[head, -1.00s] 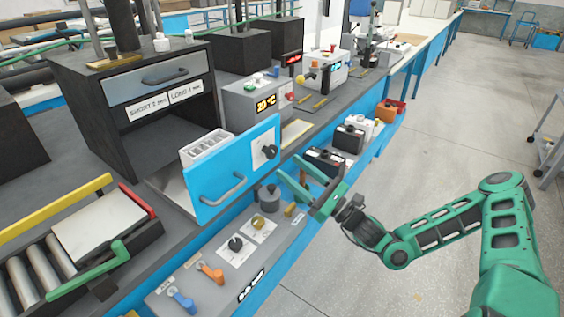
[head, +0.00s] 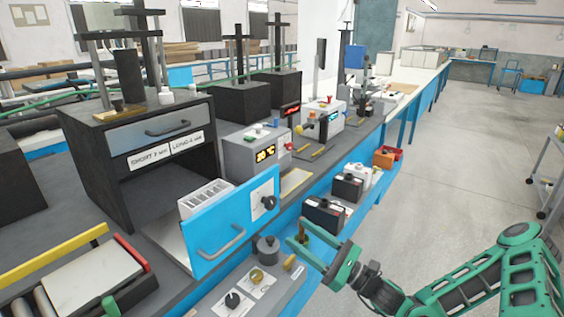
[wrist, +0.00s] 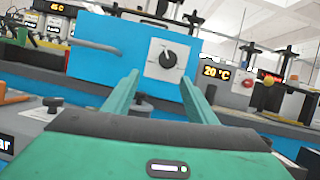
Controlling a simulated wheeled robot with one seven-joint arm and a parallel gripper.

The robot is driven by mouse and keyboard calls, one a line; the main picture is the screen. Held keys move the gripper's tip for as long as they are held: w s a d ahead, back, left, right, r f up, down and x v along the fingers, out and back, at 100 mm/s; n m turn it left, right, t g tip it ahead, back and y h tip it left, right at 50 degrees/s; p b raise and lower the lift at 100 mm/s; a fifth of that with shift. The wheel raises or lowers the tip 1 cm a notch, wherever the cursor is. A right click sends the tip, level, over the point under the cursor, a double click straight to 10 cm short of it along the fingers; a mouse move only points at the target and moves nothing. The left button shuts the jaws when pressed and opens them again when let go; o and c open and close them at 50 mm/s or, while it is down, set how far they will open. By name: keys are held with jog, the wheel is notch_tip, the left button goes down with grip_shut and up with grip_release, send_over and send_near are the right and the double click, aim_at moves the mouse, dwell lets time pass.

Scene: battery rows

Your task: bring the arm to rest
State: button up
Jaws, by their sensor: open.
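My gripper (head: 318,250) is at the lower middle of the head view, in front of the bench and to the right of the blue door panel (head: 212,240). Its two green fingers are apart with nothing between them. In the wrist view the fingers (wrist: 160,98) point towards the blue panel (wrist: 95,55), with its black knob (wrist: 168,58) beyond them, not touched. My green arm (head: 490,275) reaches in from the lower right and is bent, over the floor.
A control panel with knobs (head: 245,290) lies below the blue door. A grey box reading 20 °C (head: 255,150) sits on the bench.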

jog(key=s+a+f+n+g, duration=0.1)
jog(key=n+g, duration=0.1)
jog(key=s+a+f+n+g, duration=0.1)
jog(key=s+n+g, duration=0.1)
jog(key=s+a+f+n+g, duration=0.1)
jog(key=s+n+g, duration=0.1)
jog(key=shift+s+a+f+n+g, duration=0.1)
jog(key=shift+s+f+n+g, duration=0.1)
jog(key=shift+f+n+g, duration=0.15)
jog(key=s+d+f+n+g+h, duration=0.8)
jog(key=s+d+f+n, duration=0.1)
jog(key=s+d+n, duration=0.1)
jog(key=s+d+r+n+h, duration=0.15)
jog(key=d+r+h, duration=0.25)
jog(key=d, duration=0.5)
jog(key=s+d+r+n+h, duration=0.15)
jog(key=d+r+h, duration=0.25)
jog(key=d, duration=0.4)
jog(key=s+d+r+m+t+h, duration=0.2)
jog(key=s+d+r, duration=0.6)
jog(key=s+r, duration=0.3)
jog(key=shift+d+r, duration=0.3)
jog(key=shift+r, duration=0.6)
jog(key=shift+m, duration=0.25)
